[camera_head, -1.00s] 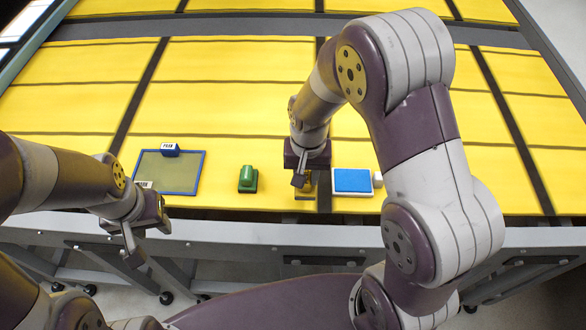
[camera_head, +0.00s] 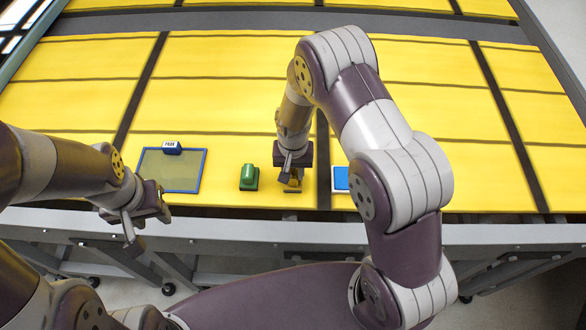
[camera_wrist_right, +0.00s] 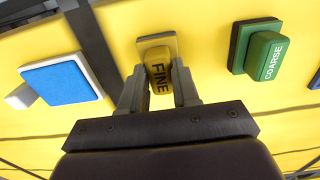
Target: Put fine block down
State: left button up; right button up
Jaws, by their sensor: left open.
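The yellow block marked FINE (camera_wrist_right: 159,72) is between the two fingers of my right gripper (camera_wrist_right: 160,92), which is shut on it. In the head view my right gripper (camera_head: 290,178) points down, with the block partly hidden under it. My left gripper (camera_head: 148,215) is open and empty near the table's front edge.
A blue-rimmed tray (camera_head: 204,172) with a small blue and white label block (camera_head: 172,148) lies left of the green block. A blue pad with a white edge (camera_wrist_right: 62,82) lies on the other side of the yellow block. The yellow table (camera_head: 230,100) behind is clear.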

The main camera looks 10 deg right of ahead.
jog(key=o, duration=0.3)
jog(key=shift+s, duration=0.1)
